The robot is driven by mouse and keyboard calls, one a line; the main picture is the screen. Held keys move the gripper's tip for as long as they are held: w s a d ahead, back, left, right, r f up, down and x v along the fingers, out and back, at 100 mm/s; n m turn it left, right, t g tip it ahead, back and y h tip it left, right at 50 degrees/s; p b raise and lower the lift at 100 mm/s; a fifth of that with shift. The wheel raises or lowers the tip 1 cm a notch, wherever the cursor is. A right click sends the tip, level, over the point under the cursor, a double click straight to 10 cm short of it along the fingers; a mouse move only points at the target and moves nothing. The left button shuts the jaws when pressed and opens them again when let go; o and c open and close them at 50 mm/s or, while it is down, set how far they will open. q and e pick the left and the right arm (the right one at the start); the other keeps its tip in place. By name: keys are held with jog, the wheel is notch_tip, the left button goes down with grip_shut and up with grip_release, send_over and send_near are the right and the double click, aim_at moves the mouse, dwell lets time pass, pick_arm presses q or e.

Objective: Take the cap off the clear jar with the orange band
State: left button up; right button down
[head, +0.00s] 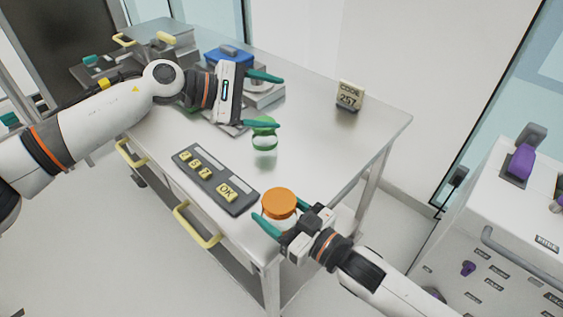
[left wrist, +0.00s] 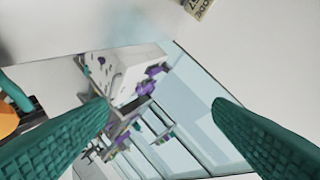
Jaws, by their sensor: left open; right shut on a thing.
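The clear jar with the orange band (head: 279,203) is at the table's front right corner, in the head view. Its wide orange top faces up, and only a little of the clear body shows below it. My right gripper (head: 281,212) is shut on this jar, a teal finger on each side. My left gripper (head: 279,101) is open and empty, above the table and farther back than the jar. In the left wrist view its two teal fingers (left wrist: 165,105) stand wide apart with nothing between them. An orange part (left wrist: 7,119) shows at that view's left edge.
A clear jar with a green lid (head: 264,133) stands near my left gripper's lower finger. A dark keypad (head: 214,180) with yellow keys lies on the table (head: 335,150). A code sign (head: 350,96) stands at the back right. A blue-topped item (head: 228,55) is behind my left gripper.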

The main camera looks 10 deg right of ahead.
pick_arm(q)
jog(key=s+d+m+g+y, duration=0.3)
jog(key=s+d+m+y, duration=0.3)
jog(key=s, duration=0.4)
jog(key=m+t+y, duration=0.1)
jog(key=m+y, duration=0.4)
jog(key=y, duration=0.2)
send_over(281, 200)
jog(key=d, duration=0.1)
notch_tip(281, 200, down, 2)
jog(key=shift+f, duration=0.1)
pick_arm(e)
jog(key=shift+r, duration=0.1)
pick_arm(q)
jog(key=shift+a+t+y, duration=0.3)
jog(key=shift+y, duration=0.1)
jog(key=shift+a+f, duration=0.15)
notch_tip(281, 200, down, 8)
jog(key=shift+r, duration=0.2)
jog(key=shift+c, duration=0.2)
